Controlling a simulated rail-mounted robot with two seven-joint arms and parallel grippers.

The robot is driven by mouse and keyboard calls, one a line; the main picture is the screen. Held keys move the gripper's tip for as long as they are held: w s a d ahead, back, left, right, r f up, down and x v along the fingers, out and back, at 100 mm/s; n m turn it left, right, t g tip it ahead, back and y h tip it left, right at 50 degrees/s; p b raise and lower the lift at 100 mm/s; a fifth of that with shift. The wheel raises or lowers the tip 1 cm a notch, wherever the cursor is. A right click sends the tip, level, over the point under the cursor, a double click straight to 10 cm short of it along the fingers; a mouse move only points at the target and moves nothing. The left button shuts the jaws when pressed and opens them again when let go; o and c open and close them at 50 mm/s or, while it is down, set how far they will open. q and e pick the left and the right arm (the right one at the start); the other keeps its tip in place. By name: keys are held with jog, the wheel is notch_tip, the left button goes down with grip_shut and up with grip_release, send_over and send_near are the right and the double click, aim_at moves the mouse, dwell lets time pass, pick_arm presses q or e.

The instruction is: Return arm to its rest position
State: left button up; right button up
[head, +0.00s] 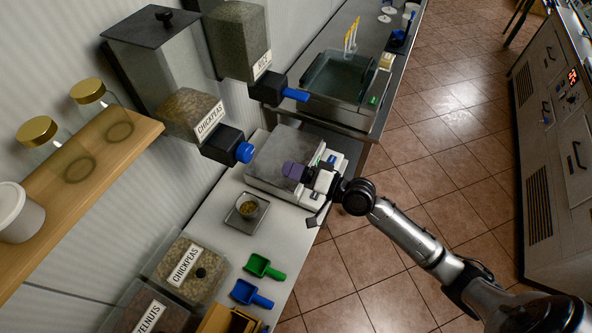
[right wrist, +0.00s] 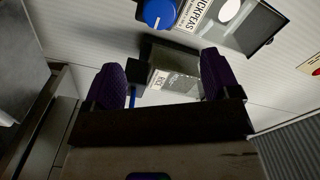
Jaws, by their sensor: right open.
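My right gripper (head: 304,188) is open over the front edge of the counter, beside a flat scale-like device with a steel plate (head: 282,153). Its two purple fingertips stand wide apart in the right wrist view (right wrist: 163,82), with nothing held between them. My right arm reaches in from the lower right of the head view. The gripper covers part of the device's front. My left gripper is not in view.
Wall dispensers labelled chickpeas (head: 180,115) and rice (head: 238,40) overhang the counter. The tiled floor (head: 440,130) is clear.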

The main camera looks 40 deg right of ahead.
dwell(0.5)
jog(key=s+a+f+n+g+h, duration=0.2)
jog(key=s+f+n+g+h, duration=0.35)
jog(key=s, duration=0.95)
jog(key=s+a+f+n+g+h, duration=0.1)
jog(key=s+f+n+g+h, duration=0.2)
jog(key=s+f+g, duration=0.65)
jog(key=s+r+t+p, duration=0.3)
jog(key=s+r+p, duration=0.1)
jog(key=r+p, duration=1.1)
jog(key=shift+r+p, duration=0.25)
jog(key=shift+p, duration=0.2)
jog(key=shift+m, duration=0.25)
